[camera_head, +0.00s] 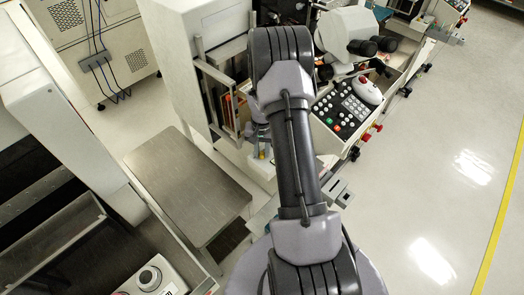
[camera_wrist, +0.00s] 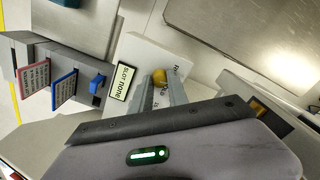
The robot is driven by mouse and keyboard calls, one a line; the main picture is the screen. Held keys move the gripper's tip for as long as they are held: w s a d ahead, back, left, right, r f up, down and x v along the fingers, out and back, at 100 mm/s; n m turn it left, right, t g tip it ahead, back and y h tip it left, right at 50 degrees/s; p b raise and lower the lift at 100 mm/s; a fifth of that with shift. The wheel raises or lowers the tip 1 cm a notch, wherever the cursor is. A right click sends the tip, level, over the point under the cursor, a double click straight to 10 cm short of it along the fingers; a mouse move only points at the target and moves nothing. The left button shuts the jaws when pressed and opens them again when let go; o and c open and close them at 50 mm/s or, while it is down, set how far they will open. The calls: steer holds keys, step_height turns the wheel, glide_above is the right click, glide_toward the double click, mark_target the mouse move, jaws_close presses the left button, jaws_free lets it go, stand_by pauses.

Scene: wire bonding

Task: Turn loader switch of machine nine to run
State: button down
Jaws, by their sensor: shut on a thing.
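The loader switch is a small yellow knob (camera_wrist: 160,77) on a white panel (camera_wrist: 143,52) in the wrist view. My gripper (camera_wrist: 161,85) is shut on it, with one grey finger on each side. Printed letters beside the knob are partly covered by the fingers, so I cannot read which position it points to. In the head view my arm reaches over the machine's white loader side (camera_head: 245,165), and a bit of yellow shows by the gripper (camera_head: 262,150).
Red-edged (camera_wrist: 33,79) and blue-edged (camera_wrist: 65,88) cards stand in a grey holder left of the label. A bare metal table (camera_head: 190,185) stands left of the machine. A keypad (camera_head: 342,107) and microscope (camera_head: 350,38) are to the right. Floor at far right is clear.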

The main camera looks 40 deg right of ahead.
steer(key=n, duration=0.6)
steer(key=shift+n, duration=0.4)
stand_by(0.4)
steer(key=c, duration=1.6)
jaws_free()
steer(key=shift+o, duration=0.2)
steer(key=shift+r, duration=0.15)
step_height(320, 180, up, 17)
steer(key=p, duration=0.4)
steer(key=shift+p, duration=0.4)
